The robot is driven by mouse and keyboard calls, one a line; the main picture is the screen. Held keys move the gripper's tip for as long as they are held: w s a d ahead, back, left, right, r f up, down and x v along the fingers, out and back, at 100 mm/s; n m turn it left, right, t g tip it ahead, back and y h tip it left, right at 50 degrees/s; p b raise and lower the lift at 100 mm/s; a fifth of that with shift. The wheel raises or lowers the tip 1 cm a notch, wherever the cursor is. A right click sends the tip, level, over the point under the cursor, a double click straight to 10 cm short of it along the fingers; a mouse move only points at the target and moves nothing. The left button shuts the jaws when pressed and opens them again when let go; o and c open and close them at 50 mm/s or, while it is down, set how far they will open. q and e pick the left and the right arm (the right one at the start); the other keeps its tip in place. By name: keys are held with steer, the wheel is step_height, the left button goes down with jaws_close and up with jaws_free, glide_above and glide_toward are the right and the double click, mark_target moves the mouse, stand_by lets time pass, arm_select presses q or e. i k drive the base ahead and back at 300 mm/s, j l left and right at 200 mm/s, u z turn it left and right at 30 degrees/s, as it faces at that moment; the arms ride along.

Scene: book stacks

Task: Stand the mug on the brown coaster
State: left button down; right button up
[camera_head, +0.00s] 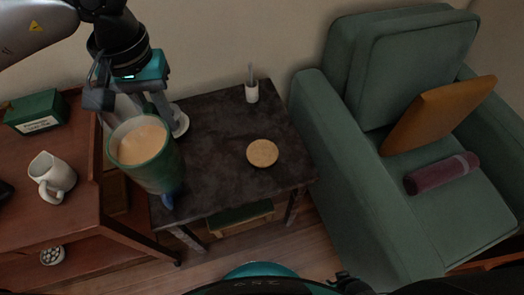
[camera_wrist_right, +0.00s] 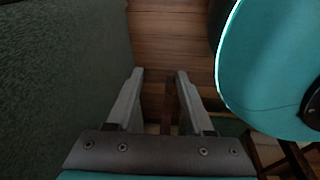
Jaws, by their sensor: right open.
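The round tan coaster (camera_head: 262,153) lies bare on the dark side table. My left gripper (camera_head: 143,110) points down from the upper left, over the gap between cabinet and side table. Its fingertips are partly hidden behind a green lampshade-like thing, so its grip is unclear. My right gripper (camera_wrist_right: 160,73) is open and empty in the right wrist view, above the floor beside the armchair. It is far from mug and coaster.
The green lampshade-like thing (camera_head: 150,170) rises at the left of the dark side table (camera_head: 215,180). A white cup with a brush (camera_head: 252,92) stands at the table's back. A green armchair (camera_head: 345,185) is close on the right. A green box (camera_head: 36,112) sits on the cabinet (camera_head: 85,205).

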mark_target(265, 152)
steer(key=i+j, duration=0.15)
steer(key=j, duration=0.15)
steer(key=i+j+z, duration=0.1)
steer(key=j, duration=0.25)
steer(key=z, duration=1.1)
